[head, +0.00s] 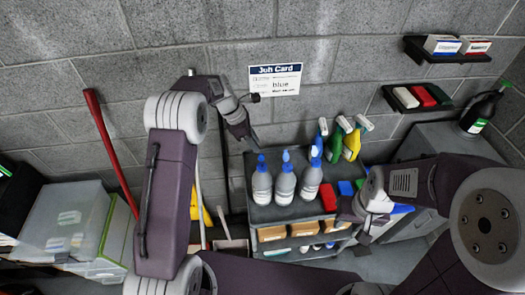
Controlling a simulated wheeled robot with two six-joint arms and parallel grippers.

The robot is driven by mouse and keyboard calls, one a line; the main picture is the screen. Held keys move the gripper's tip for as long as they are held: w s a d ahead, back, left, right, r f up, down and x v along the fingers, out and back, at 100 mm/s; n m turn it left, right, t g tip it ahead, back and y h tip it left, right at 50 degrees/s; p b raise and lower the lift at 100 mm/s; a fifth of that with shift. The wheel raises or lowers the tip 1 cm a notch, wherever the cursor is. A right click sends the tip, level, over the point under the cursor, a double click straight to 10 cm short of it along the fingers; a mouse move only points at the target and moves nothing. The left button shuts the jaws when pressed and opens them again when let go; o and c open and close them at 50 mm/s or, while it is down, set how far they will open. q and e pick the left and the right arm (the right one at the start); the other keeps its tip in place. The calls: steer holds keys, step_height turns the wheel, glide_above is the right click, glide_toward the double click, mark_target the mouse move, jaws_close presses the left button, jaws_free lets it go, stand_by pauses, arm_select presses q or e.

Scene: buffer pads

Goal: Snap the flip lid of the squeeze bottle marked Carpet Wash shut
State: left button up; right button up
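Three grey squeeze bottles with blue tops stand upright in a row on the grey cart: a left one (262,188), a middle one (284,186) and a right one (310,184). Their labels are too small to read, so I cannot tell which is Carpet Wash. I cannot tell clearly which lids are open. My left gripper (253,128) is raised above and left of the bottles in the picture, apart from them, with nothing seen in it. My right gripper (357,220) is at the cart's right side, partly over its edge; its fingers are unclear.
The cart (262,216) also holds spray bottles (352,145) behind, and a red block (328,197) and blue block (346,188) at right. Shelves (440,57) are upper right; clear bins (65,215) stand left.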

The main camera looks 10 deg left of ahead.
mark_target(262, 155)
arm_select(q)
steer(key=p+x, duration=0.1)
steer(key=x, duration=0.2)
steer(key=s+p+x, duration=0.1)
steer(key=x, duration=0.1)
steer(key=shift+d+f+p, duration=0.2)
steer(key=shift+f+p, duration=0.05)
steer(key=shift+p, duration=0.05)
steer(key=shift+w+d+f, duration=0.1)
steer(key=shift+d+f, duration=0.05)
steer(key=shift+f, duration=0.15)
steer(key=shift+w+f, duration=0.3)
steer(key=shift+f, duration=0.05)
steer(key=c, duration=0.5)
steer(key=shift+s+r, duration=0.15)
steer(key=shift+s, duration=0.05)
jaws_close()
